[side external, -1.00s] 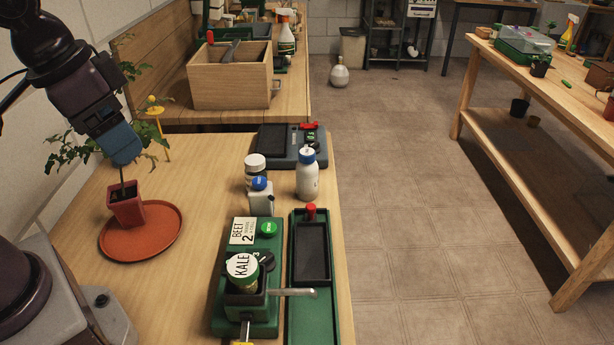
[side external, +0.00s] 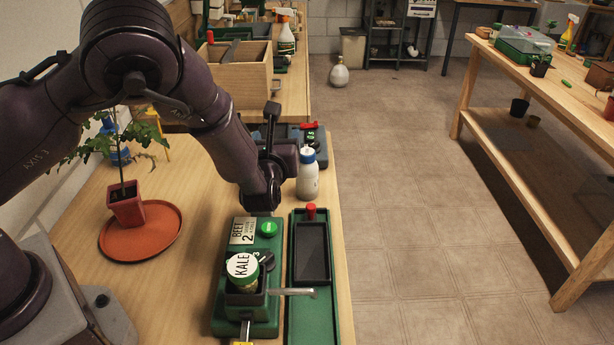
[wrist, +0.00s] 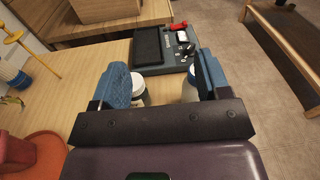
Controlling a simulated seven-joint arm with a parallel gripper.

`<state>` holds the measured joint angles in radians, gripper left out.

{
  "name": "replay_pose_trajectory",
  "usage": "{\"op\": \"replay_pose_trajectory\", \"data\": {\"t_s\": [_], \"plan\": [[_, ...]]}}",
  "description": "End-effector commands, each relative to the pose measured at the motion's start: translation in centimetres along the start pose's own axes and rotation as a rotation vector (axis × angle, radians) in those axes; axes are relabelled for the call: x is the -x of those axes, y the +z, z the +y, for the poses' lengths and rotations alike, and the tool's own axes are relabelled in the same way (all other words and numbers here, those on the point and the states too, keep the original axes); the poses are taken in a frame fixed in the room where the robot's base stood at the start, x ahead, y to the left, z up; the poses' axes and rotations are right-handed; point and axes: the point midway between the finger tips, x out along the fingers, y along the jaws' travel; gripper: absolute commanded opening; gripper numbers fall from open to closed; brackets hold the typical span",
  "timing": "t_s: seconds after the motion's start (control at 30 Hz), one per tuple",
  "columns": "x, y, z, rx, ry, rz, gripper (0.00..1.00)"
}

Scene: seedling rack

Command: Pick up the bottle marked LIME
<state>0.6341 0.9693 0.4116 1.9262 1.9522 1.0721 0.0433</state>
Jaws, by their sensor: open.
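No LIME marking is readable in any view. A white bottle with a blue cap (side external: 308,182) stands upright near the table's right edge in the side view. In the wrist view this bottle (wrist: 188,90) shows partly behind my right finger. A white-lidded bottle (wrist: 139,90) stands beside my left finger, partly covered by it. My gripper (wrist: 162,75) is open, its two blue fingers apart with nothing held between them. In the side view my wrist hides the fingers and the white-lidded bottle.
A dark device with a red part (wrist: 165,50) lies beyond the bottles. Nearer the side camera are a green stand (side external: 230,318) with a KALE jar (side external: 242,267) and a green tray (side external: 312,320). A potted plant (side external: 127,211) stands on a round red saucer (side external: 140,245) at left.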

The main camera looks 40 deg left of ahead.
Motion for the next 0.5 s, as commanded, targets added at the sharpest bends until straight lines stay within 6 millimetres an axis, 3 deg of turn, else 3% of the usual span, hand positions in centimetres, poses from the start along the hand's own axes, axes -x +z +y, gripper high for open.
{"op": "replay_pose_trajectory", "data": {"t_s": [0.1,0.27,0.5], "plan": [[-0.5,0.8,-3.0,-0.069,-0.141,-0.048,0.70],[-0.3,0.8,-4.5,-0.108,-0.220,-0.068,0.70],[-0.7,-3.6,-4.1,-0.116,-0.222,-0.069,0.70]]}}
